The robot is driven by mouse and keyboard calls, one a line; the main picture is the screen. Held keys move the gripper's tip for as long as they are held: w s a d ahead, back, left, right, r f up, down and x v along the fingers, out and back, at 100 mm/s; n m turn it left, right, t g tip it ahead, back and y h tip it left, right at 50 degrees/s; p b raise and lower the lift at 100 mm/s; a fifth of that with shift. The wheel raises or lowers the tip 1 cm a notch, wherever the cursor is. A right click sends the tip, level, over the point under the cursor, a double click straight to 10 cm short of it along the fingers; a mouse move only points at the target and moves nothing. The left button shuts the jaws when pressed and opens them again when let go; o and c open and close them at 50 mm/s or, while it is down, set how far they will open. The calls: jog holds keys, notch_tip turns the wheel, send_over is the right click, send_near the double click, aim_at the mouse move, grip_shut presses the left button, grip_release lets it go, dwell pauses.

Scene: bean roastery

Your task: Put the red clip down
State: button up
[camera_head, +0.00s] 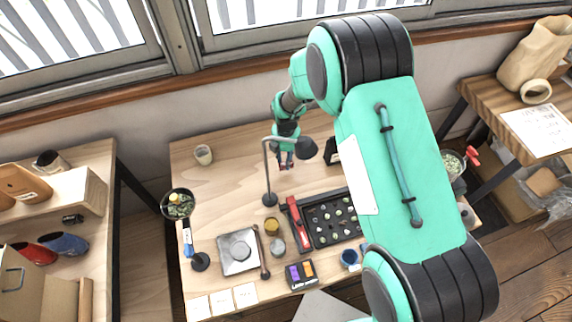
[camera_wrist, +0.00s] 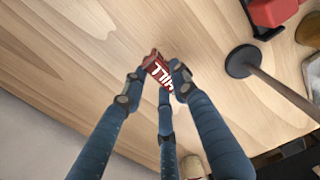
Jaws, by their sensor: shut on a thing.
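The red clip (camera_wrist: 154,64) has white lettering on it and sits between the fingertips of my gripper (camera_wrist: 157,78) in the wrist view. The fingers are shut on it. Bare wooden table lies behind it in that view; whether the clip touches the wood I cannot tell. In the head view my gripper (camera_head: 286,159) is over the back middle of the wooden table (camera_head: 230,180), by the lamp head. The clip is too small there to make out clearly.
A desk lamp (camera_head: 270,198) stands close to my gripper; its round base also shows in the wrist view (camera_wrist: 241,61). A red tool (camera_head: 296,225), a black sample tray (camera_head: 318,238) and a scale (camera_head: 238,252) fill the front. The back left is mostly clear except a cup (camera_head: 203,155).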

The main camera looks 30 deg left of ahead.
jog(key=shift+f, duration=1.7)
jog(key=shift+f, duration=0.15)
jog(key=o, duration=0.8)
notch_tip(320, 180, up, 12)
jog(key=shift+r+p, duration=0.15)
jog(key=shift+p, duration=0.45)
jog(key=shift+r, duration=0.1)
